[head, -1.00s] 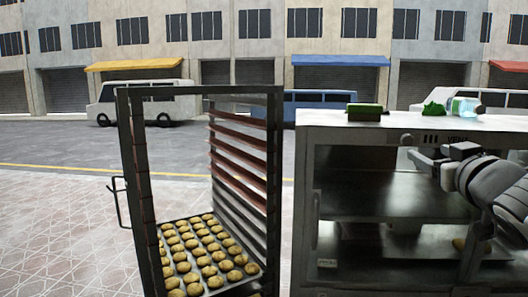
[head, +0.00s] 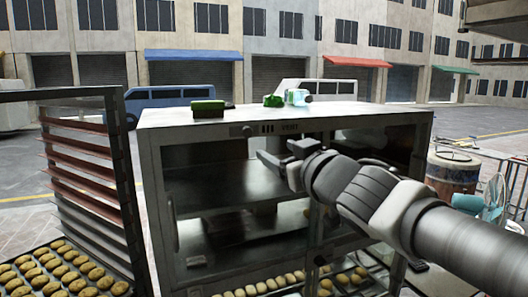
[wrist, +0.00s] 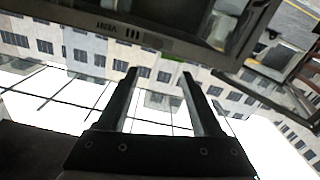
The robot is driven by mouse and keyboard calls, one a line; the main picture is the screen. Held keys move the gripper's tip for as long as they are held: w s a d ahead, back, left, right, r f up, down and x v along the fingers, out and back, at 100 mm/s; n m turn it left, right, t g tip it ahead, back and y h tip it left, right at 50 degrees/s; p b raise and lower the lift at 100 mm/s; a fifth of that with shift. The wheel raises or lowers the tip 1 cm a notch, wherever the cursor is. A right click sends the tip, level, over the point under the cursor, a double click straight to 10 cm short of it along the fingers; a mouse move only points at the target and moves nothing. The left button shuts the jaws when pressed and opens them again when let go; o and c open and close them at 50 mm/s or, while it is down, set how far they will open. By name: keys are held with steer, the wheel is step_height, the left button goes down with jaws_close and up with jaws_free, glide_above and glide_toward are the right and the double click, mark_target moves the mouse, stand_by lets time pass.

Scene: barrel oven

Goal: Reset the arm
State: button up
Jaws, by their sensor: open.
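My gripper (head: 277,160) is in front of the upper part of the glass-fronted oven cabinet (head: 350,119) in the head view. In the wrist view my gripper (wrist: 158,78) shows two dark fingers wide apart with nothing between them. The cabinet's VENT panel (wrist: 125,32) appears upside down at the top of that view, beyond the fingertips. My arm stretches in from the lower right and covers part of the cabinet's right side.
A tall rack (head: 128,165) stands left of the cabinet, with a tray of round baked pieces (head: 62,270) low in it. Rows of pieces (head: 285,281) lie low in the cabinet. A green box (head: 207,108) sits on top. A barrel (head: 453,172) stands at right.

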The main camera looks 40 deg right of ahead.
steer(key=shift+f, duration=0.1)
steer(key=s+a+f+g+y, duration=0.2)
steer(key=s+a+f+g, duration=0.3)
steer(key=a+f, duration=0.6)
steer(key=s+a+f+g+y, duration=0.2)
steer(key=s+a+f+g, duration=0.2)
steer(key=a+f, duration=0.6)
steer(key=f+g, duration=0.1)
steer(key=g, duration=0.1)
steer(key=shift+s+a+f+n+g, duration=0.15)
steer(key=shift+s+a+n+g, duration=0.15)
steer(key=shift+s+a+g, duration=0.1)
steer(key=shift+d, duration=0.15)
